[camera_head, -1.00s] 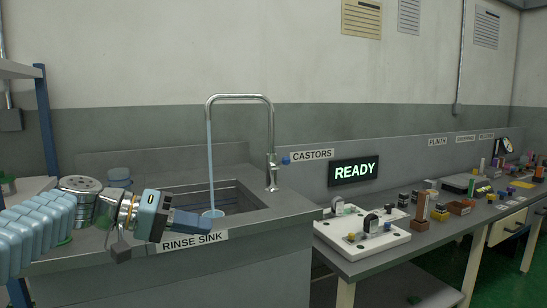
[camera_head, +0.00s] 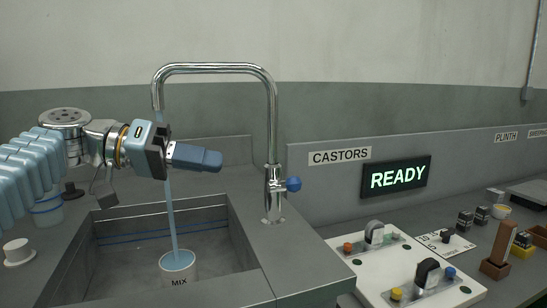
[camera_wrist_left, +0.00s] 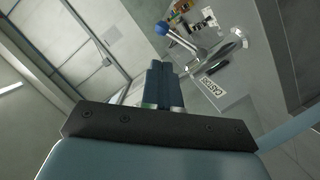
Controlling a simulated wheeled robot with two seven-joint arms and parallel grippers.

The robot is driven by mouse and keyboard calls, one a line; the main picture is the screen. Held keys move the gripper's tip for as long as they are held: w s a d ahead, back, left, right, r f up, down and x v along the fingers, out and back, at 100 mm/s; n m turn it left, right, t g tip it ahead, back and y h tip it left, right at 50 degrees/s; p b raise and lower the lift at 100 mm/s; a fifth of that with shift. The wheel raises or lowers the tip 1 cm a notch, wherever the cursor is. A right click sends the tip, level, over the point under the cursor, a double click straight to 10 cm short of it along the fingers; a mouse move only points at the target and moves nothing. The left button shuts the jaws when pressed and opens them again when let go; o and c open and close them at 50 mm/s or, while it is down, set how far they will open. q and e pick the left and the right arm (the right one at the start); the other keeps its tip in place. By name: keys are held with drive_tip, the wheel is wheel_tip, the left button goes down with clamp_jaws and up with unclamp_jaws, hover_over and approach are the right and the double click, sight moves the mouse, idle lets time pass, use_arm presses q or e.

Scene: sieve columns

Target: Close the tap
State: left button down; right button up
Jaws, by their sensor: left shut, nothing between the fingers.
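The chrome tap (camera_head: 272,150) stands at the back right of the sink, its spout arching left. A stream of water (camera_head: 170,215) falls from the spout into a cup marked MIX (camera_head: 178,270) in the basin. The tap's lever with a blue knob (camera_head: 293,184) sticks out to the right of its body; the knob (camera_wrist_left: 162,28) also shows in the left wrist view, ahead of the fingers. My left gripper (camera_head: 218,160) is shut and empty, left of the tap body and apart from the knob. My right gripper is not in view.
The sink basin (camera_head: 105,270) lies below my left arm. A READY display (camera_head: 397,178) and a CASTORS label (camera_head: 340,156) are on the panel at right. A white board (camera_head: 370,275) with switches and buttons stands on the bench. A white lidded container (camera_head: 17,252) sits at left.

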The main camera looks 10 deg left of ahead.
sight(285, 185)
use_arm(q)
drive_tip(key=x, duration=1)
drive_tip(key=f+m+b, duration=0.1)
drive_tip(key=b, duration=0.1)
drive_tip(key=s+f+m+y+b, duration=0.1)
drive_tip(key=b, duration=0.2)
drive_tip(key=d+f+m+t+b, duration=0.1)
drive_tip(key=m+b, duration=0.1)
drive_tip(key=b, duration=0.1)
drive_tip(key=shift+s, duration=0.25)
drive_tip(key=shift+r, duration=0.1)
